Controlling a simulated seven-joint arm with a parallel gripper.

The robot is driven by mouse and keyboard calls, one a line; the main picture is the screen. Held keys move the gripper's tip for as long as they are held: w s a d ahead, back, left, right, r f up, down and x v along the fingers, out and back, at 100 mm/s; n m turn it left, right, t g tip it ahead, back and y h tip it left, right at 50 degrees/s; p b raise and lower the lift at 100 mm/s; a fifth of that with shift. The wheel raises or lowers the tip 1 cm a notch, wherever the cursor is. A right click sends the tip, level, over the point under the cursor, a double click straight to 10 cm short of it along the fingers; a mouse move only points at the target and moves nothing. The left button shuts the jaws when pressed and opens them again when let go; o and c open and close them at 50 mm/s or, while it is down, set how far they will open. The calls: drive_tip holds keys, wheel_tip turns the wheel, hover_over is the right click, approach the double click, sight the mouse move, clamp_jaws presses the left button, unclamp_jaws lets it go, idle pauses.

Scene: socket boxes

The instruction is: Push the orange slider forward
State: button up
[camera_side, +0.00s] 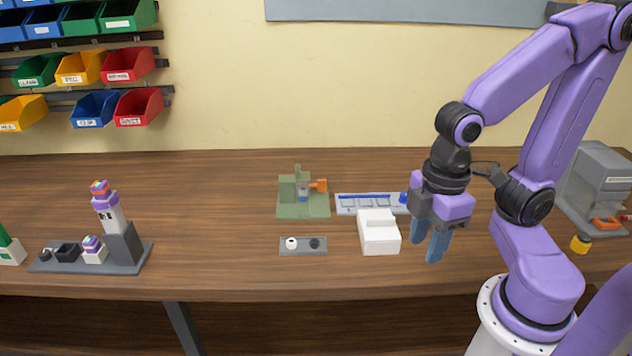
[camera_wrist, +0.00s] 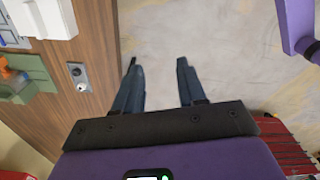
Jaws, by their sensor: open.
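An orange part (camera_side: 319,185) sits on the green fixture (camera_side: 317,208) near the middle of the table. It also shows at the left edge of the wrist view (camera_wrist: 6,69), on the green fixture (camera_wrist: 37,72). Other orange parts (camera_side: 606,223) show on a grey machine (camera_side: 603,172) at the far right, so I cannot tell for sure which one is the slider. My gripper (camera_side: 428,252) points down, to the right of the white box and well apart from the green fixture. Its blue fingers are apart and empty in the wrist view (camera_wrist: 158,66).
A white box (camera_side: 379,236) stands between my gripper and the green fixture, with a grey-blue rail (camera_side: 360,203) behind it. A small grey plate (camera_side: 317,246) lies in front of the fixture. A tower on a dark base (camera_side: 122,262) stands left. Bare table (camera_side: 205,235) lies between.

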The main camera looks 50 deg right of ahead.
drive_tip(key=w+a+r+m, duration=0.1)
drive_tip(key=w+a+r, duration=0.1)
drive_tip(key=w, duration=0.6)
drive_tip(key=w+a+r, duration=0.1)
drive_tip(key=w+a, duration=0.1)
drive_tip(key=w, duration=0.7)
drive_tip(key=w+d, duration=0.4)
drive_tip(key=w, duration=1)
drive_tip(key=m, duration=0.2)
hover_over(312, 185)
drive_tip(key=s, duration=0.4)
wheel_tip(312, 185, down, 5)
drive_tip(key=f, duration=1.1)
drive_tip(key=d+f, duration=0.1)
drive_tip(key=f, duration=0.5)
drive_tip(key=shift+w+f, duration=0.15)
drive_tip(key=shift+f, duration=0.05)
clamp_jaws()
